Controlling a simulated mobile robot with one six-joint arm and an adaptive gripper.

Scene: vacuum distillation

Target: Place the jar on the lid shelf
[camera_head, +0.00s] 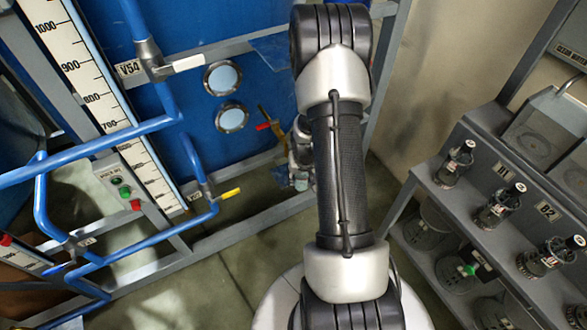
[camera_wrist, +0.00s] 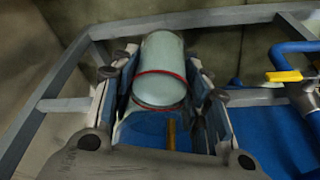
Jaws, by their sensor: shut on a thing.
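My gripper (camera_wrist: 160,82) is shut on a jar (camera_wrist: 162,60) in the wrist view. The jar is clear, pale greenish, with red rings around it, and lies between the two fingers. In the camera_head view my gripper (camera_head: 302,150) is partly hidden behind my arm, in front of the blue tank; the jar is hard to make out there. No shelf in view is clearly marked as the lid shelf. A grey rack (camera_head: 452,205) at the right bears several dark clear jars with black-and-white tops, near labels B1 and B2.
The blue tank (camera_head: 262,75) with two round windows stands in a grey frame (camera_head: 262,212). Blue pipes (camera_head: 130,245) with a yellow-handled valve (camera_head: 230,194) and a scale board (camera_head: 80,60) fill the left. Floor (camera_head: 225,280) shows clear in the lower middle.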

